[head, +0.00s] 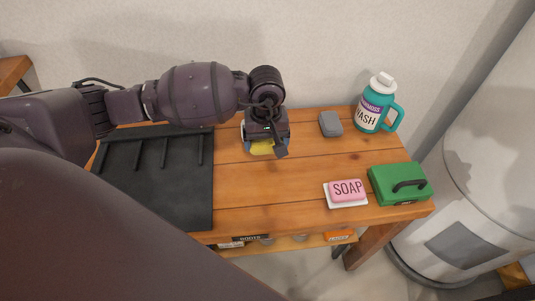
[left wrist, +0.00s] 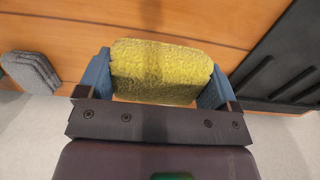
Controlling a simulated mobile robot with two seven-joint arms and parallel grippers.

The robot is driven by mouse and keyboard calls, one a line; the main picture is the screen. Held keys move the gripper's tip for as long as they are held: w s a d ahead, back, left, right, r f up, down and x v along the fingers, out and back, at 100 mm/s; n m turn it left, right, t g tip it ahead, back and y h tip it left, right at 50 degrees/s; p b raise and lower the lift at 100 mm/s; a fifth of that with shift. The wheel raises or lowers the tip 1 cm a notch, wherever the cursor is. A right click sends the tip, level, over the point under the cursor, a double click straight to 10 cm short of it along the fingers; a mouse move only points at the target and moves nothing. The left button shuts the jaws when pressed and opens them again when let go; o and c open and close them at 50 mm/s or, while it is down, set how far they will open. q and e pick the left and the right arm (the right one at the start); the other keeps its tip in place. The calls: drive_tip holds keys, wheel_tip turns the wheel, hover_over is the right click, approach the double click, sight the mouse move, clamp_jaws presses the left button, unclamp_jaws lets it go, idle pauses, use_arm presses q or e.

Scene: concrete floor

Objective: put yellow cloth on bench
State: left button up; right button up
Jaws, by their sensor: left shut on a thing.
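The yellow cloth (left wrist: 160,70) is a folded, fuzzy block between the two blue fingers of my left gripper (left wrist: 155,80) in the left wrist view. The fingers press on its two sides. In the head view the left gripper (head: 265,147) points down over the middle of the wooden bench (head: 285,180), and only a small part of the yellow cloth (head: 262,147) shows under it. I cannot tell whether the cloth touches the bench top. My right gripper is not in view.
A black ribbed mat (head: 185,190) covers the bench's left part. A grey folded cloth (head: 330,124), a teal wash jug (head: 372,108), a pink soap bar (head: 348,190) on a white dish and a green box (head: 385,184) stand to the right. The bench's front middle is clear.

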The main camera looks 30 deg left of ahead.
sight(266, 162)
use_arm(q)
wheel_tip(266, 162, down, 6)
drive_tip(key=shift+f+b, duration=0.1)
drive_tip(key=shift+b, duration=0.45)
drive_tip(key=o, duration=0.7)
drive_tip(key=shift+f, duration=0.1)
